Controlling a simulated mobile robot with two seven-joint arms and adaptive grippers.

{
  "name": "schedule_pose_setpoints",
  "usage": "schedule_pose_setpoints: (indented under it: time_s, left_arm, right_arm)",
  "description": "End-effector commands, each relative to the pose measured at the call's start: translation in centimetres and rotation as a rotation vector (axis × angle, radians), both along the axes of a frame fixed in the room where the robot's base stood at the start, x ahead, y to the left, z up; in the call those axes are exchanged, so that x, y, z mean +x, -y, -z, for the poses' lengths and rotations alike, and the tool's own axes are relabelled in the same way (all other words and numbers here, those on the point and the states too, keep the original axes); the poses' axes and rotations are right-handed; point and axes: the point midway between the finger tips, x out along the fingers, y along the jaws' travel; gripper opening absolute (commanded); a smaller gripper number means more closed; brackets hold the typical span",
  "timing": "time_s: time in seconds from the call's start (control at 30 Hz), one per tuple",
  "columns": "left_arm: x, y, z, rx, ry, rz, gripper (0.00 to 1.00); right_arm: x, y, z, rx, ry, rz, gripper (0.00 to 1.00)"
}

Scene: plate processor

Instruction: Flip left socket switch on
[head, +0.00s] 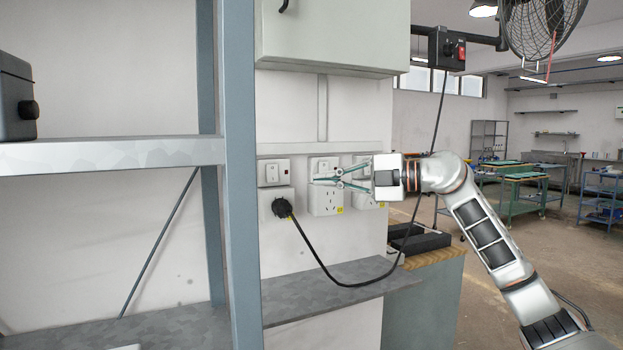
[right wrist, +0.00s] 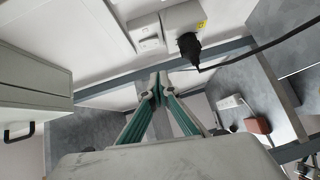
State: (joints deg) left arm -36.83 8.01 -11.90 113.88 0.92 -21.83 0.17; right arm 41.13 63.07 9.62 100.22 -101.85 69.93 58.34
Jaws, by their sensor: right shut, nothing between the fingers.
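The left socket switch (head: 272,172) is a white wall plate with a small rocker. Its socket (head: 277,193) below holds a black plug (head: 283,208). In the right wrist view the switch plate (right wrist: 147,36) and the plug (right wrist: 189,48) show beyond the fingers. My right gripper (head: 316,181) is shut and empty, its green fingertips together in front of the middle socket (head: 325,203), to the right of the left switch. The fingertips (right wrist: 159,88) look apart from the left switch. I cannot tell the rocker's position. My left gripper is not in view.
A right-hand socket (head: 362,200) is partly hidden behind my gripper. The plug's black cable (head: 345,285) loops below and rises to a red-switch box (head: 447,48). A grey shelf post (head: 239,180) stands left of the switch. A metal ledge (head: 310,300) runs below the sockets.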

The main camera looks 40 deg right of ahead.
Motion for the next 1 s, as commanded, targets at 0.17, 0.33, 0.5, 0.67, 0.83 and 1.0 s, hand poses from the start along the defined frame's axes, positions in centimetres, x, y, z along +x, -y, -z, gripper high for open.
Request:
schedule_pose_setpoints:
  time_s: [0.17,0.33,0.5,0.67,0.83,1.0]
  left_arm:
    - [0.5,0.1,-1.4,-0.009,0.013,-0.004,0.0]
    - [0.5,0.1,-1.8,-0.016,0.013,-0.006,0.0]
    - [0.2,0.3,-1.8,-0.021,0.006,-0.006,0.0]
    - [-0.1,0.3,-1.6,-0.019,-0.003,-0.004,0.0]
    - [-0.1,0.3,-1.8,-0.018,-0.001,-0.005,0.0]
    - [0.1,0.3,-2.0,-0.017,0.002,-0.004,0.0]
  right_arm:
    - [2.6,-1.8,-0.3,0.004,0.005,-0.004,0.0]
    - [5.5,-3.7,0.0,0.002,0.004,-0.005,0.0]
    - [8.3,-4.4,0.5,0.003,0.002,-0.001,0.0]
    - [10.1,-3.9,0.8,0.002,0.001,0.0,0.0]
    - [11.0,-3.7,1.1,0.001,0.001,-0.001,0.0]
    - [11.2,-3.6,1.2,-0.001,0.001,0.0,0.0]
